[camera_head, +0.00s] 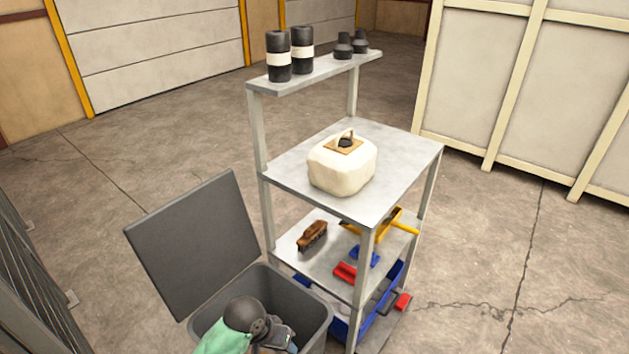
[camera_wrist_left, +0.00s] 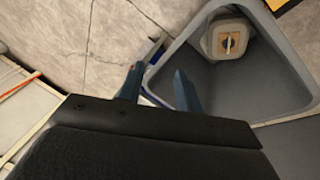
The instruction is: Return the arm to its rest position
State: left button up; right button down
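My left arm (camera_head: 228,340) reaches in from the bottom edge of the head view, over the grey bin (camera_head: 312,303). Its fingertips are hidden there. In the left wrist view my left gripper (camera_wrist_left: 158,72) has its two fingers apart with nothing between them. The bin (camera_wrist_left: 262,114) shows beyond the fingers, with a pale object bearing a tan plate (camera_wrist_left: 228,44) inside it. My right gripper is in neither view.
A grey shelf unit (camera_head: 400,150) stands beside the bin. It carries a white cushion-like block (camera_head: 342,175), a brush (camera_head: 312,236) and dark canisters (camera_head: 278,58). The bin's open lid (camera_head: 195,243) stands up at the left. Floor on the right is clear.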

pick_arm(q)
jog(key=s+a+r+n+t+y, duration=0.15)
jog(key=s+a+y, duration=0.25)
jog(key=s+a, duration=1.1)
jog(key=s+d+f, duration=0.2)
jog(key=d+f, duration=0.1)
jog(key=f, duration=0.9)
jog(key=s+d+f+g, duration=0.1)
jog(key=d+f, duration=0.3)
jog(key=f, duration=0.9)
jog(key=shift+s+h, duration=0.4)
jog(key=shift+s, duration=0.05)
jog(key=shift+f+g, duration=0.15)
jog(key=shift+g, duration=0.1)
